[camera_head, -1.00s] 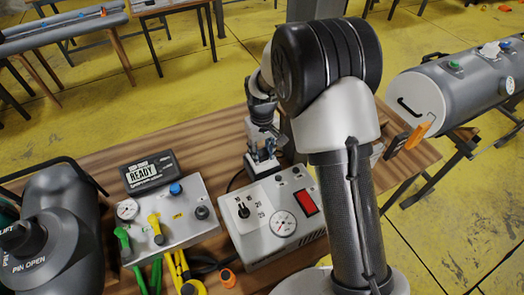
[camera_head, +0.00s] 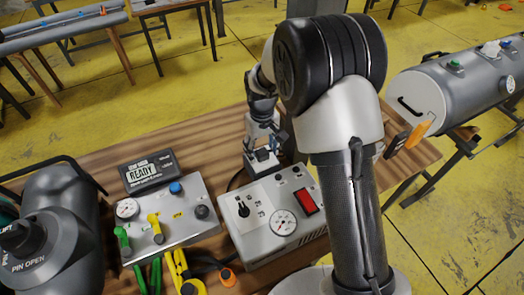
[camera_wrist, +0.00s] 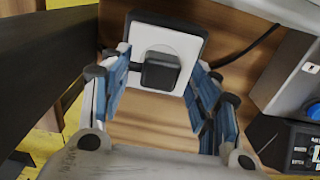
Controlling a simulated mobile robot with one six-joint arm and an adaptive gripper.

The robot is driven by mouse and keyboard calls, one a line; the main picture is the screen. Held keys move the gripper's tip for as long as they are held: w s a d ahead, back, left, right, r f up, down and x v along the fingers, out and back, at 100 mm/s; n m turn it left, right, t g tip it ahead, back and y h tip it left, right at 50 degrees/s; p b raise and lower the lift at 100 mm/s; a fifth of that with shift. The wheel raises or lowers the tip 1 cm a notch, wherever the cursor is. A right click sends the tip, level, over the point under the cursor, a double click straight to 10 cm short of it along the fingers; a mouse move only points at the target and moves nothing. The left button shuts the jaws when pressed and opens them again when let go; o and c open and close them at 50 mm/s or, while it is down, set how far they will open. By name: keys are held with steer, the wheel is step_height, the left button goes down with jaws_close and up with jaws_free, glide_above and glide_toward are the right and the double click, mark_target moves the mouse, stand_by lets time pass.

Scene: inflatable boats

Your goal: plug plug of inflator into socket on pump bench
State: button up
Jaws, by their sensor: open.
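The inflator (camera_head: 275,215) is a grey box with a gauge and a red switch on the bench. The socket (camera_wrist: 188,50) is a white plate in a dark frame on the bench; it also shows in the head view (camera_head: 262,160). The plug (camera_wrist: 161,72) is a black block at the middle of the plate and looks seated in it, though depth is hard to judge. My gripper (camera_wrist: 163,75) is open, its blue-padded fingers on either side of the plug with gaps; the head view shows it (camera_head: 263,138) just above the socket. The plug's cord is not clearly visible.
A grey valve box (camera_head: 172,218) with yellow and green levers and a READY display (camera_head: 148,172) stand left of the inflator on the wooden bench (camera_head: 100,165). A grey cylinder tank (camera_head: 455,88) lies at right. A dark cable runs beside the socket.

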step_height(320, 180, up, 11)
stand_by(0.3)
steer(key=shift+f, duration=0.15)
steer(key=s+d+r+m+t, duration=0.1)
steer(key=s+d+r, duration=0.2)
steer(key=s+r, duration=0.3)
steer(key=s+d+r+m+t, duration=0.1)
steer(key=s+d+r, duration=0.3)
steer(key=s+r, duration=0.3)
steer(key=s+d+m+t, duration=0.1)
steer(key=s+d, duration=0.1)
steer(key=s, duration=0.6)
steer(key=s+d+m+t, duration=0.1)
steer(key=s, duration=0.7)
steer(key=shift+d+m+t, duration=0.3)
steer(key=shift+d, duration=0.1)
